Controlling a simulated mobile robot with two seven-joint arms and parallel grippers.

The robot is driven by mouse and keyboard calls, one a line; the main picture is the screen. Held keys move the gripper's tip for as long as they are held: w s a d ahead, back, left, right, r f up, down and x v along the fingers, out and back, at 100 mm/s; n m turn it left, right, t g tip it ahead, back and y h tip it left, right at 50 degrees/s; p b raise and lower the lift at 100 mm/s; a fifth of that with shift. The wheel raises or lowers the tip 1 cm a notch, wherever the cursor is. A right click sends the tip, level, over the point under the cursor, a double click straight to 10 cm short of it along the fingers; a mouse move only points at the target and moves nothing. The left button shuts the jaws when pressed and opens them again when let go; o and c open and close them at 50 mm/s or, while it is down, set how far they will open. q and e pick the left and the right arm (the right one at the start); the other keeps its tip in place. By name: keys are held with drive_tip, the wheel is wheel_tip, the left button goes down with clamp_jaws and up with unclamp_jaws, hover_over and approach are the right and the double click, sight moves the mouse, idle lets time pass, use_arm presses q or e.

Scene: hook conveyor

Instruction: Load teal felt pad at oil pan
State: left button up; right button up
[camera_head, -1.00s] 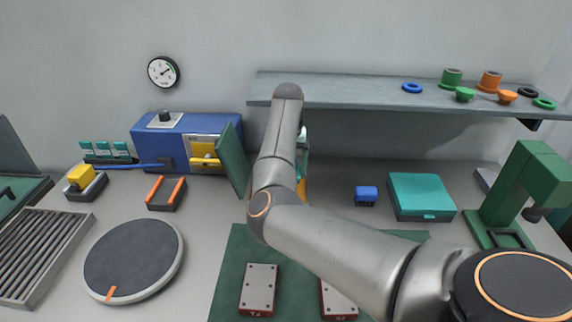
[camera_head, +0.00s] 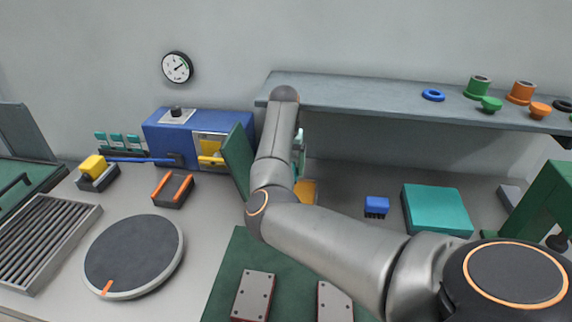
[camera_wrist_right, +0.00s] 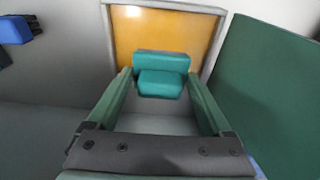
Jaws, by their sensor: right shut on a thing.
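The teal felt pad (camera_wrist_right: 162,75) shows in the right wrist view as a teal block with a thicker front part. My right gripper (camera_wrist_right: 160,86) has its two green fingers on either side of the pad and is shut on it. Straight beyond the pad is an orange-yellow panel with a pale rim (camera_wrist_right: 123,36), perhaps the oil pan. The gap between pad and panel is hard to judge. My left gripper is in no view.
A green door (camera_head: 237,160) stands open on the blue box (camera_head: 185,142), close left of my arm; a green panel (camera_wrist_right: 270,85) fills the wrist view's right. A shelf (camera_head: 350,107) overhangs. A blue brush (camera_head: 376,206) and teal case (camera_head: 437,210) stand to the right.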

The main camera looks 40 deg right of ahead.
drive_tip(key=shift+f, duration=0.75)
wheel_tip(320, 180, down, 4)
drive_tip(key=b, duration=0.3)
drive_tip(key=shift+r, duration=0.15)
drive_tip(key=shift+b, duration=0.4)
drive_tip(key=shift+f, duration=0.6)
drive_tip(key=shift+s+a+f+p, duration=0.1)
drive_tip(key=shift+f+p, duration=0.1)
drive_tip(key=shift+p, duration=0.3)
idle(1.9)
wheel_tip(320, 180, up, 3)
drive_tip(key=p, duration=0.3)
drive_tip(key=shift+f, duration=0.2)
drive_tip(key=shift+r, duration=2.35)
